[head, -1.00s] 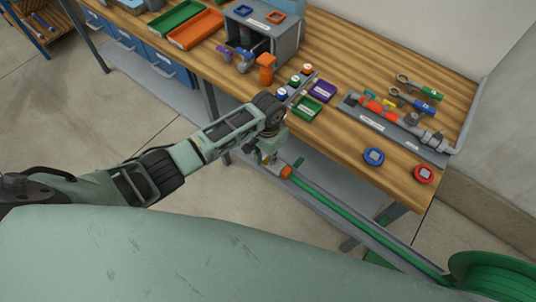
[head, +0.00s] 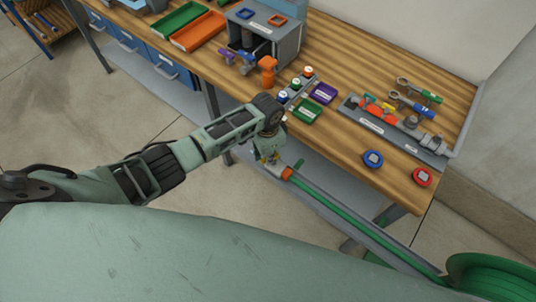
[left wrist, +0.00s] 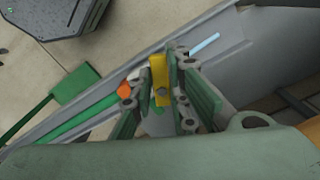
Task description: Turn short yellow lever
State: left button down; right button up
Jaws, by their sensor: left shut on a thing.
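The short yellow lever (left wrist: 159,80) shows in the left wrist view between the two fingers of my left gripper (left wrist: 166,85), which is shut on it. In the head view my left gripper (head: 268,157) is low at the front edge of the workbench, above the grey channel, and mostly covers the lever. An orange fitting (head: 287,173) and a green hose (head: 350,221) run away from the gripper along the channel. The valve body under the lever is largely hidden. My right gripper is not in view.
The wooden workbench (head: 340,150) holds small bins, bottles, a grey tray (head: 385,130) of tools and fittings, a blue ring (head: 373,158) and a red ring (head: 422,176). A green hose reel (head: 490,278) stands at lower right. Open floor lies left.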

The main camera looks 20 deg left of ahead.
pick_arm(q)
jog(key=m, duration=0.3)
jog(key=shift+w+a, duration=0.15)
jog(key=shift+w, duration=0.15)
jog(key=m, duration=0.3)
jog(key=shift+w+a+m, duration=0.1)
jog(key=shift+w+m, duration=0.2)
jog(key=shift+w+m+b, duration=0.3)
jog(key=shift+m+b, duration=0.15)
jog(key=shift+m, duration=1.1)
jog(key=shift+w+m+b, duration=0.25)
jog(key=shift+m+b, duration=0.15)
jog(key=shift+m, duration=1.15)
jog(key=c, duration=1.7)
grip_release()
